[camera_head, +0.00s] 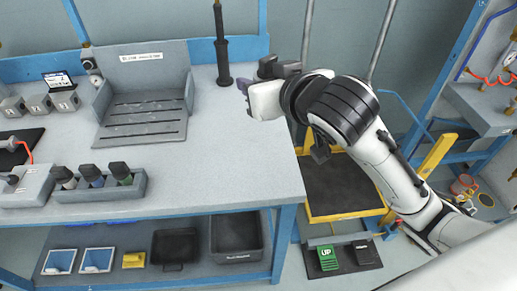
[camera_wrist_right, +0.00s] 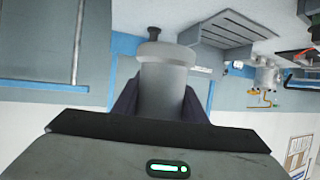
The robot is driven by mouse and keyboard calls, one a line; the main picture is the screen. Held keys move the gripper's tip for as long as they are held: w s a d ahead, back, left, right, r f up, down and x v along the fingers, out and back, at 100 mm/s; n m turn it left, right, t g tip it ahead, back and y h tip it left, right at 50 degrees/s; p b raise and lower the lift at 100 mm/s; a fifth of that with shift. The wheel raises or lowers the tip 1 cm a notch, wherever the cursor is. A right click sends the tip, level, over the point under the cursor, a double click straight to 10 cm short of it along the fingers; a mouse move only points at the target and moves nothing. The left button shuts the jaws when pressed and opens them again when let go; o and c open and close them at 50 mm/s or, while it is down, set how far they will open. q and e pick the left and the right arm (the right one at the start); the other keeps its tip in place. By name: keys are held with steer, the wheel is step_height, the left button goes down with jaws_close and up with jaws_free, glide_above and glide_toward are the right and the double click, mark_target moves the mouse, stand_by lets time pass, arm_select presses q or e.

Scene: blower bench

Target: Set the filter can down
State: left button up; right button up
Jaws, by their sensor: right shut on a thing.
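The filter can is a pale grey cylinder (camera_wrist_right: 165,88) with a wider rim, seen in the right wrist view between the two dark fingers. My right gripper (camera_head: 258,84) is shut on it, at the back right corner of the bench (camera_head: 235,150) in the head view. In that view the can is mostly hidden by the gripper and wrist, and I cannot tell whether it touches the bench top. My left gripper is not in view.
A black post (camera_head: 222,48) stands close to the left of my right gripper. A grey slotted stand (camera_head: 143,118) is farther left. A tray with several dark-topped bottles (camera_head: 140,186) lies along the front. The bench's middle and right front are clear.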

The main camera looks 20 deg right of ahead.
steer(key=shift+n+y, duration=0.6)
steer(key=w+a+f, duration=0.1)
steer(key=w+f, duration=0.1)
steer(key=f, duration=0.2)
steer(key=w+a+f, duration=0.1)
steer(key=f, duration=0.3)
steer(key=w+a+f, duration=0.1)
steer(key=w+f, duration=0.1)
steer(key=f, duration=0.2)
steer(key=shift+w+a+f+p, duration=0.15)
steer(key=shift+w+a+p, duration=0.15)
steer(key=shift+a+p, duration=0.1)
steer(key=shift+f+b, duration=0.4)
steer(key=shift+f, duration=1.95)
steer(key=o, duration=0.7)
steer(key=shift+f, duration=0.2)
steer(key=o, duration=0.5)
steer(key=shift+r, duration=0.15)
